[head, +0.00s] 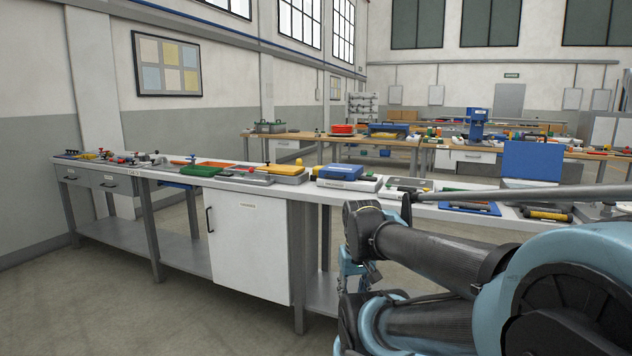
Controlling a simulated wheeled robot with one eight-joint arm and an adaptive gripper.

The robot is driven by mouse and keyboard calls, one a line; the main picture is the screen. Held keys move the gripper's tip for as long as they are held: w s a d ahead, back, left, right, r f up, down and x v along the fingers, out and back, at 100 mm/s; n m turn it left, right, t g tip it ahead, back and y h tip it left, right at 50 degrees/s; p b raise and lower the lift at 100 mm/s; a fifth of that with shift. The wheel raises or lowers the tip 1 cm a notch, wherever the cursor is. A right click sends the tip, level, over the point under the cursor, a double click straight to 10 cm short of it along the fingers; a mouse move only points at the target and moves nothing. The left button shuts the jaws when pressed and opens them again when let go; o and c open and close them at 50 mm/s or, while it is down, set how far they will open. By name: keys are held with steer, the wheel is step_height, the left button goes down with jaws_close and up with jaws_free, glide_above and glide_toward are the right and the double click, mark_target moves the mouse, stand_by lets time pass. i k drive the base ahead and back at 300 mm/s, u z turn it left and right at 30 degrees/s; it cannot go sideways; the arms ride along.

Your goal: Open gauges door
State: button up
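A white cabinet door (249,247) is under the long workbench, left of centre in the head view. It looks closed. It has a dark vertical handle (209,220) near its upper left edge and a small label near the top, too small to read. My arm fills the lower right of the view, to the right of the door and apart from it. My gripper cannot be made out clearly; it seems hidden behind or below the arm links.
More benches (350,140) stand behind. A framed board (167,65) hangs on the left wall.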

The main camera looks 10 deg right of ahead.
mark_target(248, 234)
steer(key=k, duration=0.6)
steer(key=u, duration=0.55)
steer(key=i, duration=1.55)
steer(key=z, duration=0.3)
